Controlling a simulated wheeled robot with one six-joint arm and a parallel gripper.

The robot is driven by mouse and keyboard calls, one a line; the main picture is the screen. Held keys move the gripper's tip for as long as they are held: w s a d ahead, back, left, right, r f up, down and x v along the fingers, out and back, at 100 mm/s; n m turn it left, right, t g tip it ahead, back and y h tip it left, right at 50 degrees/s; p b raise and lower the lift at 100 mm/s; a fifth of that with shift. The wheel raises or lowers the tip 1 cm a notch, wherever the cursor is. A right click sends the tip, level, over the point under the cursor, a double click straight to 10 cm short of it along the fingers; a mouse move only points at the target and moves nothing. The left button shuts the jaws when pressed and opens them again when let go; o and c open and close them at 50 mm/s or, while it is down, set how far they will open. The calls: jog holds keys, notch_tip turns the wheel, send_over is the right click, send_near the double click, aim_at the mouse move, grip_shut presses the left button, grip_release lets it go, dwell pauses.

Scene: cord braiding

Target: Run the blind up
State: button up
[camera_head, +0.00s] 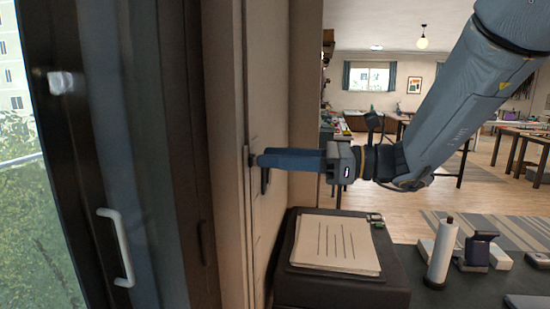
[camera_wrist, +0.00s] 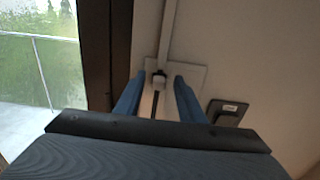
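My gripper (camera_head: 260,165) reaches left to the wall beside the window, its blue fingers pointing at a small dark fitting (camera_head: 251,160). In the wrist view, my gripper (camera_wrist: 160,79) has its two fingers apart, one on each side of a small grey and dark control piece (camera_wrist: 158,78). That piece sits on a pale wall plate (camera_wrist: 188,73), below a grey vertical strip (camera_wrist: 170,30). I cannot tell whether the fingers touch it. The window (camera_head: 28,200) is at the left. I cannot make out the blind in either view.
A second, dark-framed wall plate (camera_wrist: 228,112) is right of the fingers. A white handle (camera_head: 117,248) is on the window side. Below my arm, a dark stand (camera_head: 345,291) holds a paper stack (camera_head: 337,244). A white cylinder (camera_head: 440,250) stands to the right.

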jog(key=s+d+b, duration=0.1)
jog(key=d+b, duration=0.1)
jog(key=d, duration=0.5)
jog(key=shift+d, duration=0.25)
jog(key=s+d+f+n+g+h, duration=0.1)
jog(key=s+f+n+g+h, duration=0.3)
jog(key=f, duration=0.7)
jog(key=s+d+f+n+h, duration=0.15)
jog(key=s+f+h, duration=0.35)
jog(key=f, duration=0.6)
jog(key=s+d+f+n+t+h, duration=0.1)
jog(key=d+f+n+t+h, duration=0.1)
jog(key=d+f+n+h, duration=0.6)
jog(key=shift+s+d+f+n+t+h+b, duration=0.35)
jog(key=shift+d+f+n, duration=1.55)
jog(key=shift+n, duration=1.15)
jog(key=shift+d+r, duration=0.1)
jog(key=shift+r, duration=0.05)
jog(key=shift+c, duration=0.6)
